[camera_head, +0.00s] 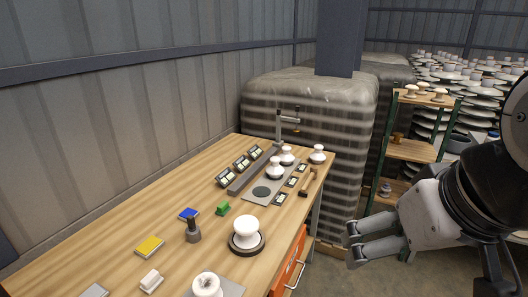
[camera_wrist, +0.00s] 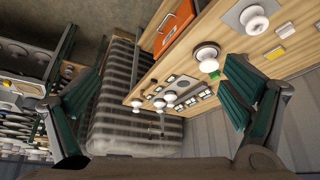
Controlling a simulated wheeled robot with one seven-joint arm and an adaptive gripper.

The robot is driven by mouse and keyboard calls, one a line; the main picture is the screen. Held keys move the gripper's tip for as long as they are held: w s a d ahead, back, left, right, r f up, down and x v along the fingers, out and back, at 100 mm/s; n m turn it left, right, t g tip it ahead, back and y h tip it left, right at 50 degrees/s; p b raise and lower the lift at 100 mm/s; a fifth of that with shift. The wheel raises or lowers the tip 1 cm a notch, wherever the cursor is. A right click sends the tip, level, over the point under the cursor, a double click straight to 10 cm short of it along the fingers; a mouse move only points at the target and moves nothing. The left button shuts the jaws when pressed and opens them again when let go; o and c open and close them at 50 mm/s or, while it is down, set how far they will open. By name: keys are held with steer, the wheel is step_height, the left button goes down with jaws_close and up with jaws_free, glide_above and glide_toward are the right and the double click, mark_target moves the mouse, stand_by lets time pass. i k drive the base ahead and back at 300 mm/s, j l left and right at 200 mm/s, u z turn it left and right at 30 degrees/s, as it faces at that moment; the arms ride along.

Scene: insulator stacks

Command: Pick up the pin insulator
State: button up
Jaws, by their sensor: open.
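Several white insulators stand on the wooden workbench; I cannot tell which is the pin insulator. One white insulator (camera_head: 245,226) sits upright on a dark round base, and shows in the wrist view (camera_wrist: 207,54). Another (camera_head: 207,284) stands on a grey plate at the front edge of the head view, partly cut off; it also shows in the wrist view (camera_wrist: 254,20). Smaller ones (camera_head: 275,166) stand around a grey board at the far end. My gripper (camera_head: 354,243) is open and empty, right of the bench and apart from it; its spread fingers frame the wrist view (camera_wrist: 160,75).
The workbench (camera_head: 130,225) also holds a dark upright tool (camera_head: 193,231), a green block (camera_head: 223,208), blue and yellow pads and a hammer (camera_head: 309,184). A wrapped pallet stack (camera_head: 345,165) stands behind. A shelf (camera_head: 412,150) with insulators is at right.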

mark_target(286, 157)
steer(key=u, duration=0.3)
steer(key=i+l+u, duration=0.2)
steer(key=u, duration=0.2)
steer(key=i+l+u, duration=0.15)
steer(key=l+u, duration=0.2)
steer(key=i+l+u, duration=0.1)
steer(key=l, duration=0.3)
steer(key=i+l+u, duration=0.1)
steer(key=l, duration=0.3)
steer(key=i+l+u, duration=0.15)
steer(key=l, duration=0.3)
steer(key=i+l+u, duration=0.1)
steer(key=l, duration=0.35)
steer(key=i+l+u, duration=0.1)
steer(key=l, duration=0.35)
steer(key=i+l, duration=0.1)
steer(key=l, duration=0.35)
steer(key=i+l, duration=0.1)
steer(key=l, duration=0.4)
steer(key=i+l, duration=0.1)
steer(key=l, duration=0.35)
steer(key=i+l, duration=0.15)
steer(key=l, duration=0.35)
